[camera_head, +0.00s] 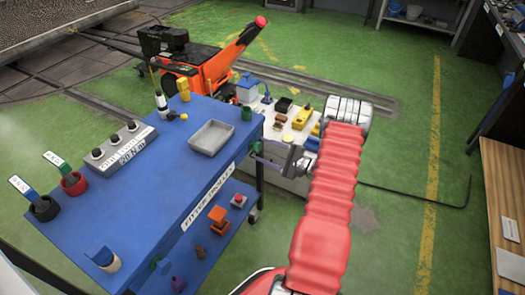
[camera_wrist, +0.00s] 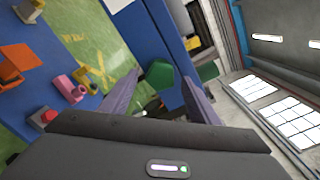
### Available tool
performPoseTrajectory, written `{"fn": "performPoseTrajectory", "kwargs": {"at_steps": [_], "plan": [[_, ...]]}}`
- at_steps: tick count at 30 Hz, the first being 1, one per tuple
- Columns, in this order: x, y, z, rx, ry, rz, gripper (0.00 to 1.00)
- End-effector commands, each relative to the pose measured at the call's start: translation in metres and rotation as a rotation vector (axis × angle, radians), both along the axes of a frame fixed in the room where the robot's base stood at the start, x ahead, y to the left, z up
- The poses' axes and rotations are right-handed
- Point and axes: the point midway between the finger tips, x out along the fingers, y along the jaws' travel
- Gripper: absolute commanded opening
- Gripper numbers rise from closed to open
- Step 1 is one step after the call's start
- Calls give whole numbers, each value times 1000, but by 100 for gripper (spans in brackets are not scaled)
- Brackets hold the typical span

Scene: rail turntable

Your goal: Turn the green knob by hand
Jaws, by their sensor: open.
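A green knob-like piece (camera_head: 257,147) shows at the right edge of the blue table, just beyond my fingertips and partly hidden by them. In the wrist view a dark green faceted piece (camera_wrist: 160,73) lies between and beyond my two purple-grey fingers. A second green piece (camera_wrist: 207,70) shows near the right finger. I cannot tell for sure which of them is the knob. My gripper (camera_head: 268,155) is open and empty beside the table's right edge. It also shows in the wrist view (camera_wrist: 165,85), with a gap between its fingers.
A white bench (camera_head: 290,130) with parts stands behind my gripper. Green floor is open at right.

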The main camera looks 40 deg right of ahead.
Motion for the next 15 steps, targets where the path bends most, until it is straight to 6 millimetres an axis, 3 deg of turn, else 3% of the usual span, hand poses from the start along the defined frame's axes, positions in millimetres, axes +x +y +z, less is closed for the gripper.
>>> {"fn": "performPoseTrajectory", "kwargs": {"at_steps": [15], "plan": [[-83,-30,-1,-1,2,-5,56]]}}
